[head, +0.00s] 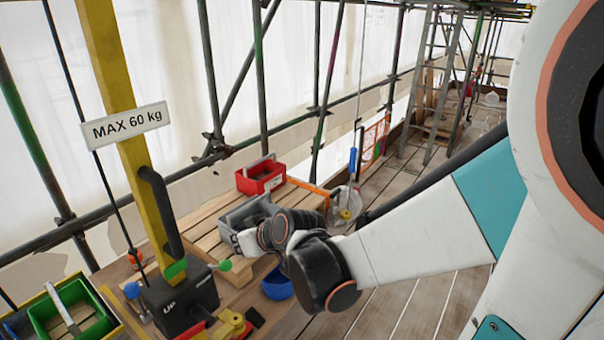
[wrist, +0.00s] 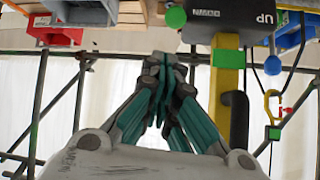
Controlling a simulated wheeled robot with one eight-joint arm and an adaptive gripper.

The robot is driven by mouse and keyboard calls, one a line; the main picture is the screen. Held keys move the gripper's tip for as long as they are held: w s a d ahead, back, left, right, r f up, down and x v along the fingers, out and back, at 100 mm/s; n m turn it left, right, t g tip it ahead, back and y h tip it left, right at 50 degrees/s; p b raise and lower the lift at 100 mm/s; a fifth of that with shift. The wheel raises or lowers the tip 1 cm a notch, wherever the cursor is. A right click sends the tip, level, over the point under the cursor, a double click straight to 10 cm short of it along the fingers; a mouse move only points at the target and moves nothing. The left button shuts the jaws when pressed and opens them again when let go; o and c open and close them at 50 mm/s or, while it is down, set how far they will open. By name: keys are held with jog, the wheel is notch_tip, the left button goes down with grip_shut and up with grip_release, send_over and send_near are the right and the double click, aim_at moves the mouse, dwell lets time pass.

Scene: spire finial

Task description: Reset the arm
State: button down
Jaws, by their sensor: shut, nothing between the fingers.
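My gripper (wrist: 168,62) shows in the wrist view with its teal-lined fingers drawn together at the tips. The fingers are shut and nothing is between them. The wrist picture is upside down, with the platform at its top. In the head view my arm reaches in from the right and bends down over the wooden stack beside the yellow post (head: 140,160). The fingers are not clear there. In the wrist view the yellow post (wrist: 225,85) stands just right of the fingers; I cannot tell the gap.
A black control box (head: 180,298) stands at the post's foot. A red bin (head: 261,180) and a grey bin (head: 240,212) sit on slatted wood. A blue bowl (head: 277,285) and a green tray (head: 72,315) are nearby.

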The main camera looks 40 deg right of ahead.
jog(key=s+a+f+g+h+b, duration=0.2)
jog(key=s+f+b, duration=1.4)
jog(key=b, duration=0.5)
jog(key=shift+s+a+f+m+g, duration=0.2)
jog(key=shift+s+m+g, duration=0.2)
jog(key=shift+s, duration=0.3)
